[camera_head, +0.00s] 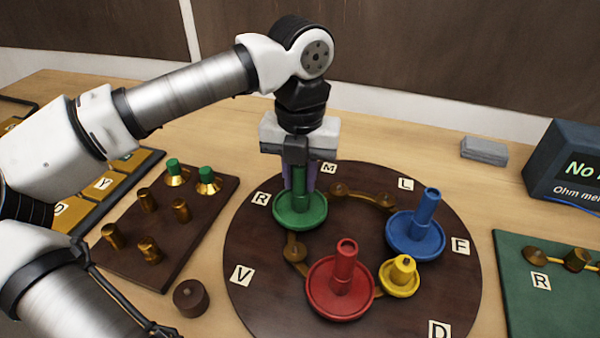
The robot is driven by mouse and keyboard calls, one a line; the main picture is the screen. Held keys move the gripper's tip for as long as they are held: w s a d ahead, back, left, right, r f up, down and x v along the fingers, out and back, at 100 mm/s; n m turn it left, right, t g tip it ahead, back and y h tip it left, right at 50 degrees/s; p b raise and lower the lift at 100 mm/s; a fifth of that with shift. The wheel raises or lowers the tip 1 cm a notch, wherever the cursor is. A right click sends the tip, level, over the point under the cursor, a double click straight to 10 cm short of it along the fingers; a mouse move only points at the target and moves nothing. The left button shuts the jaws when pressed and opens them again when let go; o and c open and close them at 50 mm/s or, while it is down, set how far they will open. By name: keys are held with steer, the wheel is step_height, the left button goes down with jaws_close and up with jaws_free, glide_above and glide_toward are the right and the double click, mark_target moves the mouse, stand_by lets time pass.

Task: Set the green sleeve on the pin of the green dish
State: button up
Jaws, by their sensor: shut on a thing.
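The green dish (300,215) sits at the upper left of the round dark board, by the letter R. The green sleeve (299,178) stands upright over the middle of the dish. My gripper (299,185) points straight down above the dish and is shut on the green sleeve, with purple fingers at its sides. The sleeve's lower end looks down at the dish's centre. The pin of the green dish is hidden, so I cannot tell whether the sleeve is fully seated around it.
On the round board (255,300) stand a blue dish with a sleeve (416,235), a red dish with a sleeve (341,290) and a small yellow dish (399,275). A brown block with brass pegs (190,240) lies left. A dark knob (191,298) and an ohm meter (565,165) flank the board.

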steer(key=o, duration=1)
steer(key=shift+o, duration=0.2)
step_height(320, 180, up, 14)
steer(key=shift+s+f, duration=0.15)
